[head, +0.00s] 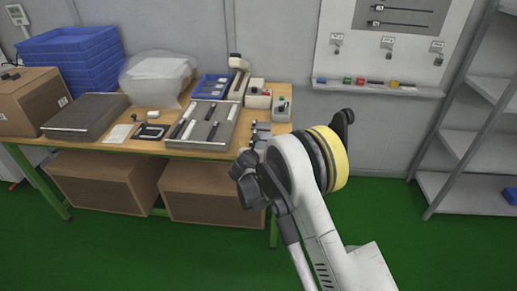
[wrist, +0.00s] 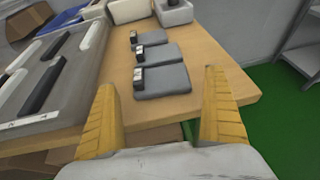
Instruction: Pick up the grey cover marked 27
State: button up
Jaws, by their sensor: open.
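Three small grey covers lie in a row on the wooden table near its right edge in the wrist view: a near one (wrist: 172,81), a middle one (wrist: 165,56) and a far one (wrist: 153,38). Each has a black and white tag at its left end. The numbers are too small to read, so I cannot tell which is 27. My gripper (wrist: 161,80) is open and empty, its yellow fingers on either side of the near cover in the picture, apart from it. In the head view my arm hides most of this table corner.
A grey tray (head: 228,127) with black and white bars lies left of the covers. Small boxes (head: 281,108) stand behind them. The wooden table (wrist: 215,60) has bare room right of the covers. Cardboard boxes (head: 210,195) stand under it, and a shelf rack (head: 470,145) stands at right.

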aim_at(259, 143)
jog(key=b+x, duration=0.1)
jog(key=x, duration=0.2)
jog(key=shift+f, duration=0.3)
jog(key=shift+w+d+b, duration=0.1)
jog(key=shift+w+b, duration=0.2)
jog(key=shift+w, duration=0.2)
jog(key=c, duration=1.1)
jog(key=shift+c, duration=0.2)
jog(key=shift+r, duration=0.15)
